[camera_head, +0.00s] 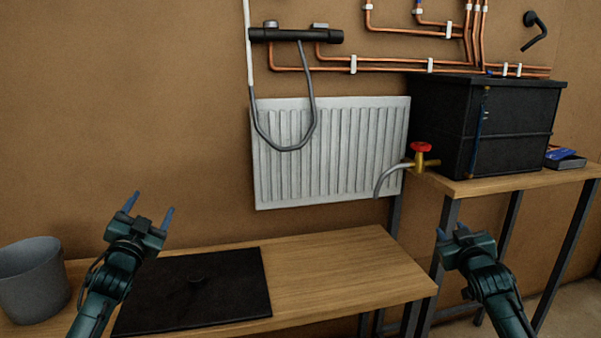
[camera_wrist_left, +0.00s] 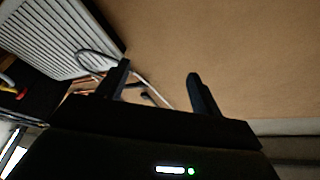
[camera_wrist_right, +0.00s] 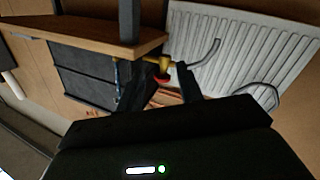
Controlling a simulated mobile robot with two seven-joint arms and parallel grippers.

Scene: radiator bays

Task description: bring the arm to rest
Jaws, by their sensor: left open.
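My left gripper (camera_head: 150,207) is raised in front of the brown wall, above the left part of the low bench. Its two fingers stand apart, and the left wrist view shows nothing between them (camera_wrist_left: 158,80). My right gripper (camera_head: 451,231) is in front of the taller bench's legs at the right, below the brass tap. Its fingers are apart in the right wrist view (camera_wrist_right: 160,90) and hold nothing; the tap shows in the gap, farther back. Neither gripper touches anything that I can see.
A low wooden bench (camera_head: 340,270) carries a black mat (camera_head: 235,285) with a small dark item on it. A grey bucket (camera_head: 35,285) stands at the left. A white radiator (camera_head: 335,150), a brass tap with red handle (camera_head: 421,148) and a black tank (camera_head: 515,125) are behind.

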